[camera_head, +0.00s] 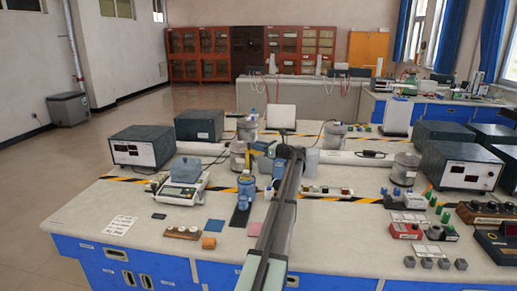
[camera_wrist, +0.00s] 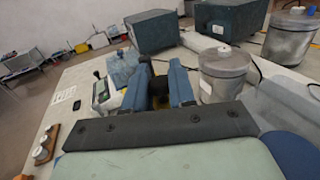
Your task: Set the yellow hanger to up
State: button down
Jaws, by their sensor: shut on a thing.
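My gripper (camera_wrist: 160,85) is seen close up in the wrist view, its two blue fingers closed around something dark. A bit of yellow, likely the yellow hanger (camera_wrist: 158,103), shows low between the fingers; most of it is hidden by them. In the head view my gripper (camera_head: 263,148) is above the middle of the table, beside a grey metal can. The hanger's full shape and its tilt cannot be made out in either view.
A balance (camera_head: 183,191) with a blue-grey block stands left of my gripper. Grey cans (camera_wrist: 224,68) and dark instrument boxes (camera_head: 142,145) stand around. The table's front left (camera_head: 85,205) is mostly bare.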

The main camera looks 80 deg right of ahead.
jog(key=c, duration=1.3)
grip_release()
jog(key=shift+r, duration=0.35)
jog(key=shift+o, duration=1.4)
jog(key=shift+f, duration=0.15)
jog(key=v, duration=1.4)
jog(key=shift+w, duration=0.15)
